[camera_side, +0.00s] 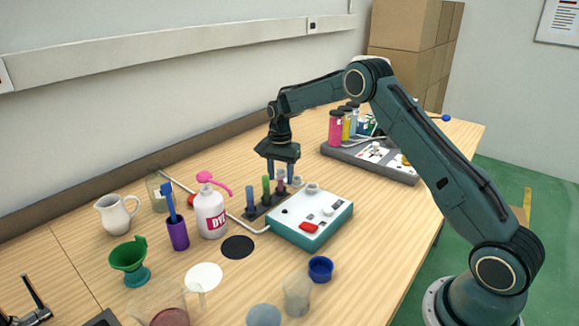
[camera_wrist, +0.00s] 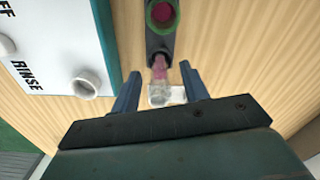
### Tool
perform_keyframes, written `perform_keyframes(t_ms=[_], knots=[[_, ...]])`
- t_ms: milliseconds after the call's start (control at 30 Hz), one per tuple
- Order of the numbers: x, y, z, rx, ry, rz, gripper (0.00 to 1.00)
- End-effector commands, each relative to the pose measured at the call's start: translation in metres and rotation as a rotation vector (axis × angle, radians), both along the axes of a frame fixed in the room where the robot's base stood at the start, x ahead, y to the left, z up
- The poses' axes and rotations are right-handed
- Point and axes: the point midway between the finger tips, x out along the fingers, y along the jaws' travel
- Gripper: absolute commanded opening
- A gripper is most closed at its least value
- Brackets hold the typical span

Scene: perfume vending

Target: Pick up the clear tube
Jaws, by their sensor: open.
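The clear tube (camera_wrist: 159,93) shows in the wrist view as a see-through, whitish form between my two fingers. A pinkish part (camera_wrist: 158,66) shows at its far end, at the rack's edge; I cannot tell whether it belongs to the tube. My gripper (camera_wrist: 160,70) is open, with one finger on each side of the tube and a gap visible on both sides. In the side view my gripper (camera_side: 280,170) points down over the far end of the dark tube rack (camera_side: 257,212). There the clear tube is hard to make out.
A blue tube (camera_side: 250,196) and a green tube (camera_side: 266,187) stand in the rack. A white and teal rinse box (camera_side: 312,213) sits close beside it. A white dye bottle (camera_side: 210,212), a purple cup (camera_side: 178,234) and a jug (camera_side: 116,214) stand to the left.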

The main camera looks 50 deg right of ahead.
Motion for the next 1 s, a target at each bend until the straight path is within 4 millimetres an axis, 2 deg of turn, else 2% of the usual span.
perform_keyframes(t_ms=[433, 467, 600, 700, 1000], knots=[[-0.0001, 0.0002, -0.0002, 0.0, 0.0, 0.0, 0.45], [-0.0001, 0.0002, -0.0002, 0.0, 0.0, 0.0, 0.43], [-0.0001, 0.0002, -0.0002, 0.0, 0.0, 0.0, 0.15], [0.0, 0.0001, -0.0001, 0.0, 0.0, 0.0, 0.0], [0.0001, 0.0001, 0.0007, 0.0, 0.0, 0.0, 0.0]])
